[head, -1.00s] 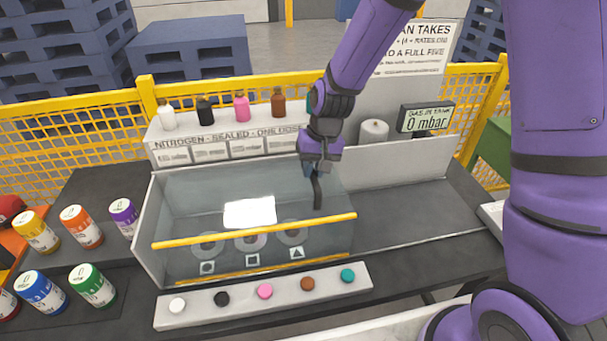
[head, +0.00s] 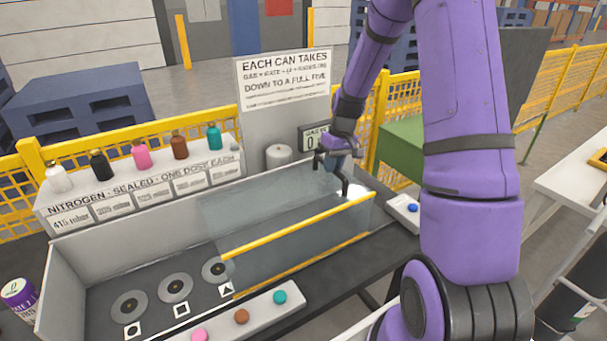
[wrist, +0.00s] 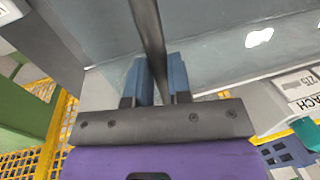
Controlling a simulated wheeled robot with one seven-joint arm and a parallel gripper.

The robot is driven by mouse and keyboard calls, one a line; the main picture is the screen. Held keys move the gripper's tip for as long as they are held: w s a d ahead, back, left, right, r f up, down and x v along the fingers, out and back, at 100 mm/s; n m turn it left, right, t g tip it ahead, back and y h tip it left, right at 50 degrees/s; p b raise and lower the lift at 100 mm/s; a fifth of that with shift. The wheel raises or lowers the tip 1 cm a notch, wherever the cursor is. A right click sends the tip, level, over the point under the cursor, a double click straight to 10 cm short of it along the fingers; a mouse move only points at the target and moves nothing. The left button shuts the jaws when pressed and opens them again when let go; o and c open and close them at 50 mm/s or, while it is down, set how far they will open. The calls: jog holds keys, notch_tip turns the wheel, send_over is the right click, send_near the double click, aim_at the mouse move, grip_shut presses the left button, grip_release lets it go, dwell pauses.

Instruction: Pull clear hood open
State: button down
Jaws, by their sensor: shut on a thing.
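The clear hood (head: 290,215) is a see-through cover with yellow rails along its front. It stands over the right part of the grey-walled bay, its left edge close to the triangle-marked round seat (head: 216,269). The circle-marked seat (head: 129,308) and square-marked seat (head: 175,288) lie uncovered to its left. My gripper (head: 333,160) is at the hood's right part, shut on its dark upright handle (head: 345,184). In the wrist view, the blue fingers of my gripper (wrist: 158,80) hold the dark handle bar (wrist: 149,38) between them.
A row of coloured bottles (head: 140,154) stands on the nitrogen shelf behind the bay. A button strip (head: 255,309) runs along the front. A small box with a blue button (head: 408,212) sits right of the bay. A yellow mesh fence (head: 400,105) stands behind.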

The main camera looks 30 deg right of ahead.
jog(key=d, duration=0.8)
jog(key=shift+d, duration=0.25)
jog(key=c, duration=1.1)
grip_release()
jog(key=shift+o, duration=0.2)
notch_tip(320, 180, up, 11)
jog(key=d, duration=0.2)
jog(key=shift+f, duration=0.2)
